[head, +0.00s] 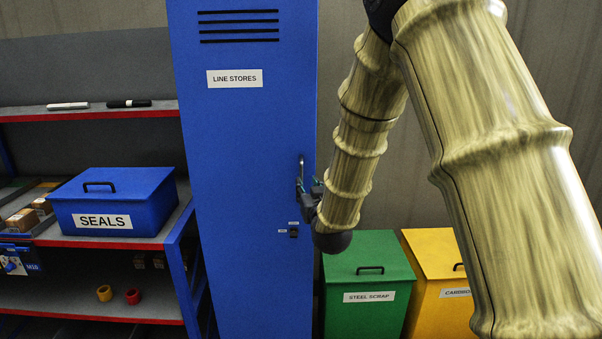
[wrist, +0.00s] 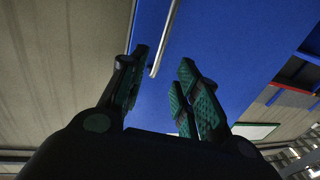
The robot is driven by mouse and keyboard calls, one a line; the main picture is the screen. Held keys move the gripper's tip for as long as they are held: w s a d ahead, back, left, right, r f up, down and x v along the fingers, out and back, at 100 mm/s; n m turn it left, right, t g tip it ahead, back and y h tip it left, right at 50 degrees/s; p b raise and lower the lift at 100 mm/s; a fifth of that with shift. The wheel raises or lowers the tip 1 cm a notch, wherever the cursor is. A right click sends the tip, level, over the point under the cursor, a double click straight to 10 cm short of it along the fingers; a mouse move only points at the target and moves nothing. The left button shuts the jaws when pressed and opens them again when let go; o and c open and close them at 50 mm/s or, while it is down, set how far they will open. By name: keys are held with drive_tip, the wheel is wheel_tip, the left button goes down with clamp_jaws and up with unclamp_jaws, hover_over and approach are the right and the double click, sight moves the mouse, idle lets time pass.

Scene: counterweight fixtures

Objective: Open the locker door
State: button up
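The tall blue locker door (head: 240,150), labelled LINE STORES, looks shut in the head view. Its upright metal handle (head: 301,167) is near the door's right edge, with a small dark fitting (head: 293,232) below. My gripper (head: 307,191) is at the handle's lower part, coming from the right. In the wrist view my gripper (wrist: 165,72) is open, with green pads on both fingers. The handle (wrist: 163,38) appears in the gap between the fingertips, nearer the left finger. No clear contact shows. The blue door (wrist: 235,40) fills the background there.
Left of the locker is a shelf rack (head: 150,242) with a blue SEALS box (head: 115,200) and small rings. A green STEEL SCRAP bin (head: 368,285) and a yellow bin (head: 430,260) stand right of the locker, below my arm.

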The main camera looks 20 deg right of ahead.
sight(301, 175)
drive_tip(key=w+p, duration=0.1)
drive_tip(key=w, duration=0.2)
drive_tip(key=w+p, duration=0.1)
drive_tip(key=w, duration=0.2)
drive_tip(key=w+p, duration=0.1)
drive_tip(key=w, duration=0.2)
drive_tip(key=shift+w+d+f+p, duration=0.1)
drive_tip(key=shift+w+d+p, duration=0.2)
drive_tip(key=shift+d, duration=0.1)
drive_tip(key=shift+c, duration=0.5)
clamp_jaws()
